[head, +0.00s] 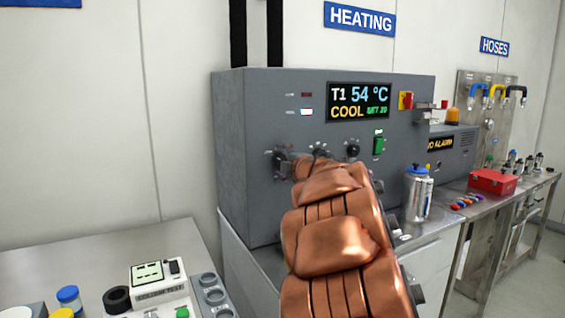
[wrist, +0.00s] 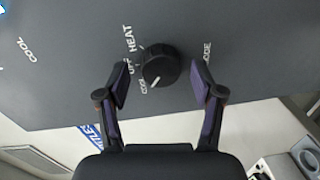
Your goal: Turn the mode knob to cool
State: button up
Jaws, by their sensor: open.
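The mode knob (wrist: 157,64) is a round black knob on the grey panel, with labels HEAT, OFF and COOL at its left and MODE at its right in the wrist view. Its white pointer line points down-left, towards the COOL label beside it. My gripper (wrist: 161,80) is open, with one finger on each side of the knob and visible gaps; I see no contact. In the head view my brown-covered arm reaches to the grey heating unit (head: 245,130) and hides part of the knob row. The unit's display (head: 359,103) reads T1 54 °C, COOL.
Two other black knobs (head: 352,150) (head: 320,151) and a green switch (head: 379,145) sit close to my arm. A steel flask (head: 418,195) and a red box (head: 492,182) stand on the right bench. A left bench (head: 60,262) holds a white device (head: 160,287).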

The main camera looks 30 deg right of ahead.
jog(key=shift+s, duration=0.1)
jog(key=s+a, duration=0.1)
jog(key=s, duration=1)
jog(key=shift+s+r, duration=0.35)
jog(key=shift+r, duration=0.1)
jog(key=shift+a, duration=0.1)
